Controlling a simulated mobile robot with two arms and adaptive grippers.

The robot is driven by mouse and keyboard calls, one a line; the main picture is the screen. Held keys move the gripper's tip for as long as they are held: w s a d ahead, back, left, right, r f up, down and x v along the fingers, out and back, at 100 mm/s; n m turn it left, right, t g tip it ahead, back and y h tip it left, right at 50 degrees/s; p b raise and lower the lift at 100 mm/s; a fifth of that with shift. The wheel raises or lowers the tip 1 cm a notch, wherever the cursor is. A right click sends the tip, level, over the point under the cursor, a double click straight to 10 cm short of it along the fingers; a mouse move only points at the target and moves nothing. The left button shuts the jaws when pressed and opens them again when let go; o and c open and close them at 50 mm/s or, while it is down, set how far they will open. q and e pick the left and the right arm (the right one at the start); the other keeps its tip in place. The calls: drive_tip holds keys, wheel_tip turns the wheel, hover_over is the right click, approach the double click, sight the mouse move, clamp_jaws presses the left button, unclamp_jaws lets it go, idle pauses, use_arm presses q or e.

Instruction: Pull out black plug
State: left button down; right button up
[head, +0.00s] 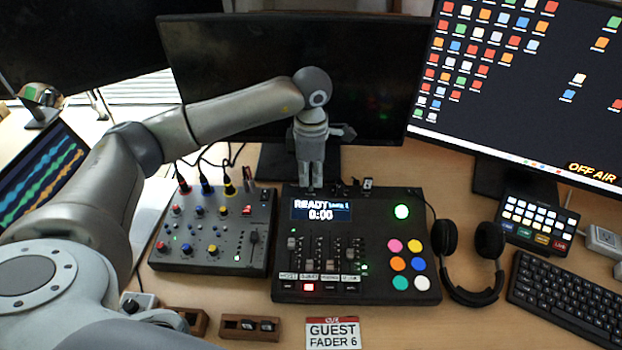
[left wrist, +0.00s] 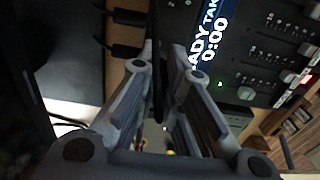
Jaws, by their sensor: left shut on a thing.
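My left gripper (head: 311,183) reaches down at the back edge of the black console with the READY display (head: 350,280). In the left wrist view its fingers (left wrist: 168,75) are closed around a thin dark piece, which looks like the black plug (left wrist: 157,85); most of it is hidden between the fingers. I cannot tell whether it is still seated in the console. Other dark plugs (head: 367,184) stand along the same back edge, right of the gripper. Two dark plugs (left wrist: 125,50) also show beside the fingers in the left wrist view. My right gripper is not in view.
A smaller mixer (head: 212,258) with cabled plugs stands left of the console. A monitor (head: 230,70) rises close behind my gripper. Headphones (head: 470,285), a button pad (head: 537,222) and a keyboard (head: 575,300) are on the right. A GUEST FADER 6 card (head: 333,334) lies in front.

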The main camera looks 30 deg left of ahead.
sight(311, 169)
use_arm(q)
drive_tip(key=shift+r+p, duration=1.1)
drive_tip(key=shift+r, duration=1)
